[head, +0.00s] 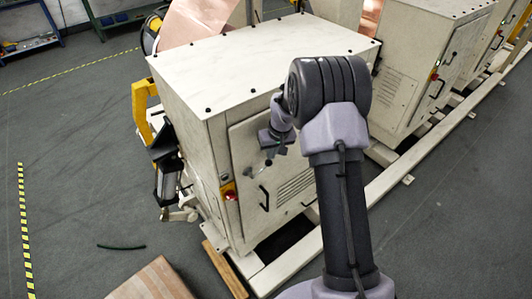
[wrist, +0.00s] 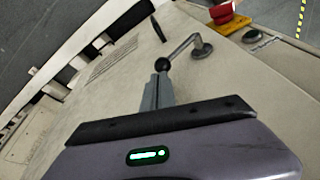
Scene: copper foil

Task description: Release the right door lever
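A metal lever with a black ball knob (wrist: 163,64) sits on the pale door of the near cabinet. In the wrist view its bent rod runs right from the knob to a round pivot (wrist: 201,49) on the door. The lever also shows small in the head view (head: 268,164), just below my gripper (head: 278,147). In the wrist view the grey fingers of my gripper (wrist: 158,90) stand close together, with their tips at the near side of the knob. I see nothing between them, and contact with the knob is unclear.
A black door handle (head: 264,198) is below the lever. A red stop button on a yellow base (head: 229,190) is at the door's left. More cabinets (head: 420,60) stand to the right. A cardboard box (head: 152,281) lies at the bottom left. Grey floor at left is mostly clear.

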